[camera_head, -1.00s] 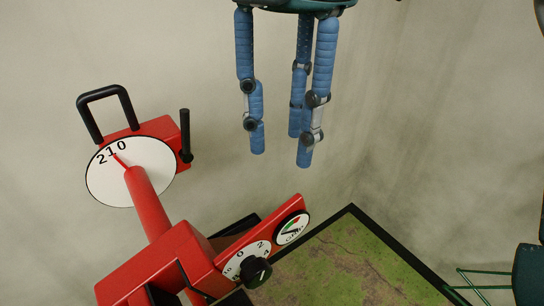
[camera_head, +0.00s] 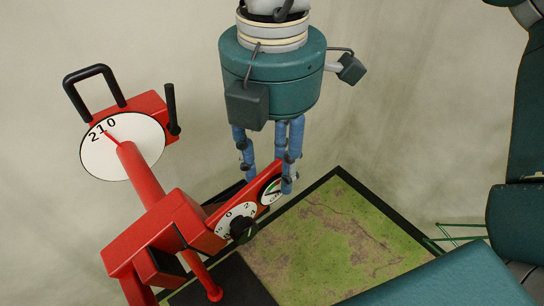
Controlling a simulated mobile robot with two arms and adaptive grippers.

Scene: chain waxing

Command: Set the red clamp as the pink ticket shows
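The red clamp (camera_head: 178,225) stands at the left. Its large white dial (camera_head: 122,160) carries 2, 1 and 0, and a thin red pointer lies near the 1. A black looped handle (camera_head: 92,88) and a black lever (camera_head: 172,110) rise above it. Lower down is a smaller white numbered dial (camera_head: 226,219) with a black knob (camera_head: 243,230). A small gauge (camera_head: 270,190) beside it is partly hidden by a blue finger. My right gripper (camera_head: 268,183) hangs fingers down over the gauge, fingers spread, holding nothing visible. Contact is unclear. The pink ticket and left gripper are not visible.
A green, cracked-looking mat (camera_head: 330,235) with a black border lies right of the clamp. A dark plate (camera_head: 238,283) lies by the clamp's foot. Thin green rods (camera_head: 455,237) show at the right. Teal parts of my own body fill the lower right.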

